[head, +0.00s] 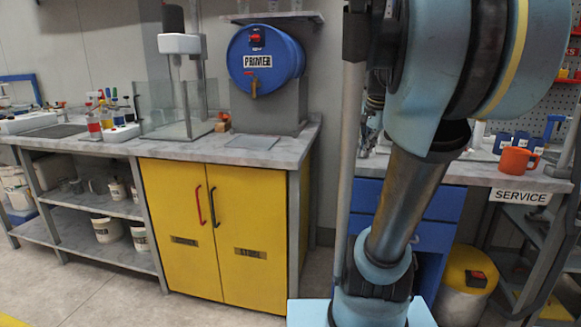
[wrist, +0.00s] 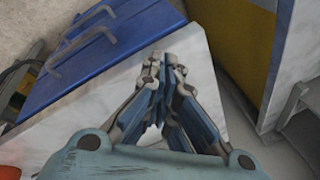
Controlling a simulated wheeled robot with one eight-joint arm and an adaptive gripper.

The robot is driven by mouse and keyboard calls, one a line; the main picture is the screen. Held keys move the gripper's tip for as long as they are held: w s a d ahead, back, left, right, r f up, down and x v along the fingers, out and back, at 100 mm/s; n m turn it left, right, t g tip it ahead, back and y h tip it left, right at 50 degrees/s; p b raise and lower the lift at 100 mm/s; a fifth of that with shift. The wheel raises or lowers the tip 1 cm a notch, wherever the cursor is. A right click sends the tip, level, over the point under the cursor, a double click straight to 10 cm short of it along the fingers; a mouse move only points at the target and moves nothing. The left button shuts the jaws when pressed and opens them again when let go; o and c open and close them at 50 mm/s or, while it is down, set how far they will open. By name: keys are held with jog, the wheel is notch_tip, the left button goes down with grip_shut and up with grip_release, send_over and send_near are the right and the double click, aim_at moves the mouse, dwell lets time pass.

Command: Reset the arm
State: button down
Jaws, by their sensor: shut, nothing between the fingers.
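My gripper (wrist: 165,62) shows in the wrist view with its jointed fingers brought together at the tips. Nothing is held between them. It points over a pale marbled worktop (wrist: 80,140). My arm (head: 405,195) stands large in the right half of the head view, with a thick light-blue upper link and a dark metal tube.
A long bench (head: 180,145) has yellow cabinet doors (head: 215,230) and carries a blue PRIMER drum (head: 265,60). An orange mug (head: 517,160) stands on the service bench at right. Blue drawers (head: 440,205) and a yellow-lidded bin (head: 465,275) are below. Open floor lies front left.

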jog(key=s+a+f+n, duration=0.2)
jog(key=s+f+n, duration=0.1)
jog(key=s+f, duration=0.3)
jog(key=s+a+f+n+g, duration=0.1)
jog(key=s+f+n, duration=0.3)
jog(key=s+f, duration=0.3)
jog(key=s+a+f+n, duration=0.2)
jog(key=s+f+n, duration=0.1)
jog(key=s+f, duration=0.3)
notch_tip(320, 180, down, 3)
jog(key=shift+s+a+r+n, duration=0.15)
jog(key=shift+a+n, duration=0.15)
jog(key=shift+n, duration=0.1)
jog(key=shift+w+f, duration=0.2)
jog(key=shift+w, duration=0.3)
